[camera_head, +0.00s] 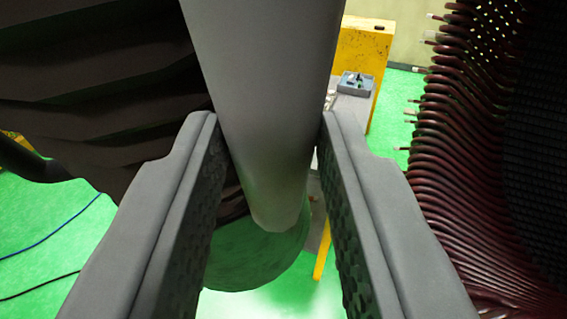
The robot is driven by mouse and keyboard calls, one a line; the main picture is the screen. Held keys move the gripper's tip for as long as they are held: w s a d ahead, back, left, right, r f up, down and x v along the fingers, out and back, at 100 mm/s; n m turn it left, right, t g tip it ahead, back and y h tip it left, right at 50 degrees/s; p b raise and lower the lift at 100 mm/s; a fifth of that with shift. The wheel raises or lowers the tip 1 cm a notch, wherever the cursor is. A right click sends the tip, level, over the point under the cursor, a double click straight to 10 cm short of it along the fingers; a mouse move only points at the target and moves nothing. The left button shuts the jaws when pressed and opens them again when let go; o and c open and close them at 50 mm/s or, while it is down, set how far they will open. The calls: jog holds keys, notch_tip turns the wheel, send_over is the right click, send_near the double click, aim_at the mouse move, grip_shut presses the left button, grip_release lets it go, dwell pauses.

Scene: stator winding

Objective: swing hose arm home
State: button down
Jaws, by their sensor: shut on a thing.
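A smooth grey tube, which I take to be the hose arm (262,70), comes down from the top of the view and narrows toward its rounded lower end. My gripper (268,130) has one finger on each side of it, and both fingertips meet the tube's sides. The jaws are shut on the tube. Below the tube's end is a rounded, shiny, greenish part (255,262); I cannot tell whether it joins the tube. The upper part of the tube is out of view.
Dark red stator windings (455,170) with protruding ends stand close on the right. Dark, ribbed machinery (90,90) fills the upper left. Behind are a yellow cabinet (362,45) and a small grey tray (356,83). Cables (50,236) lie on the green floor at left.

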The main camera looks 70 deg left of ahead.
jog(key=shift+s+r, duration=0.15)
jog(key=shift+s, duration=0.65)
jog(key=c, duration=1.2)
grip_release()
jog(key=shift+o, duration=0.4)
jog(key=shift+d, duration=0.1)
jog(key=v, duration=1.7)
